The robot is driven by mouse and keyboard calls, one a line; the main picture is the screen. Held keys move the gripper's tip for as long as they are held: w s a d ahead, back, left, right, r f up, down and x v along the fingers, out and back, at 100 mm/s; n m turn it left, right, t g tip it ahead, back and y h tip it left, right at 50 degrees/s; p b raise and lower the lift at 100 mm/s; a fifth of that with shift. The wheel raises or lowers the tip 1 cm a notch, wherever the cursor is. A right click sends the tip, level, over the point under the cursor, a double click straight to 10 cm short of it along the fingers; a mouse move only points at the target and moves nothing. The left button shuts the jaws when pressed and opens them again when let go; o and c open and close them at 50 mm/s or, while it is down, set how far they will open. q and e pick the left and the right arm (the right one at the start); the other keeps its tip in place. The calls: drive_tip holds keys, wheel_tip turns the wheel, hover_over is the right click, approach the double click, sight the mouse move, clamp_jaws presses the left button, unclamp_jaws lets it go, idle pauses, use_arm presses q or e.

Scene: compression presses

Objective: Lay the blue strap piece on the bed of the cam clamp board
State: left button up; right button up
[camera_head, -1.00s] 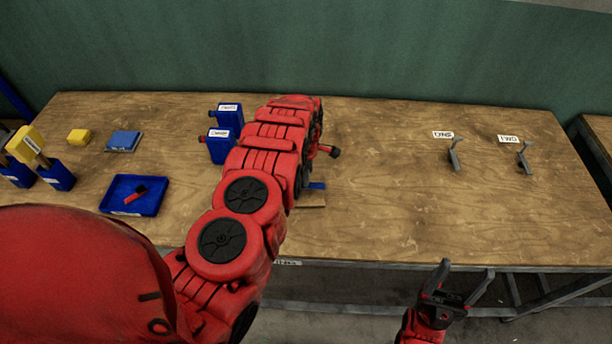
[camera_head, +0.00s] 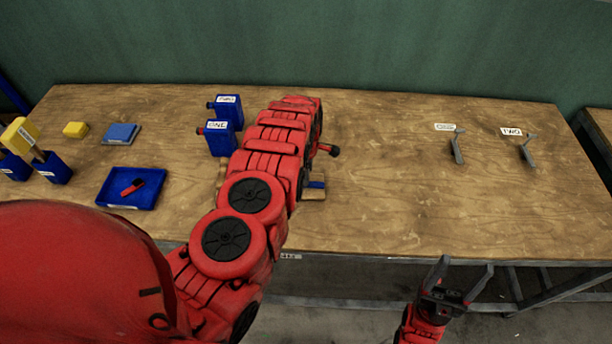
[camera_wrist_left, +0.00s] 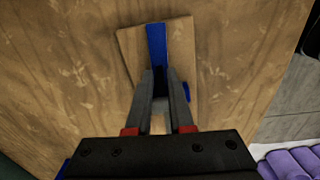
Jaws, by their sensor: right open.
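The blue strap piece (camera_wrist_left: 157,45) is a narrow strip in the left wrist view, in line with the tan cam clamp board (camera_wrist_left: 183,42) below it. I cannot tell whether strap and board touch. My left gripper (camera_wrist_left: 159,75) has its fingers closed in on the strap's near end. A small blue part (camera_wrist_left: 186,91) shows at the board's right edge. In the head view my left arm hides the left gripper and most of the board (camera_head: 313,195). My right gripper (camera_head: 455,283) is open and empty, in front of the table's front edge.
Two blue blocks (camera_head: 220,137) labelled ONE and TWO stand behind my left arm. A blue tray (camera_head: 150,202) with a red item, a blue pad (camera_head: 121,133) and a yellow block (camera_head: 76,129) lie left. Two grey levers (camera_head: 456,148) stand right. The table's right middle is clear.

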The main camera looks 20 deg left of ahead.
use_arm(q)
drive_tip(key=o, duration=0.3)
drive_tip(key=shift+o, duration=0.2)
drive_tip(key=shift+r, duration=0.45)
wheel_tip(320, 180, up, 7)
drive_tip(key=shift+w+b, duration=0.1)
drive_tip(key=shift+b, duration=1)
wheel_tip(320, 180, up, 10)
drive_tip(key=p, duration=0.6)
drive_tip(key=shift+f+p, duration=0.25)
drive_tip(key=shift+p, duration=0.05)
drive_tip(key=shift+a, duration=0.1)
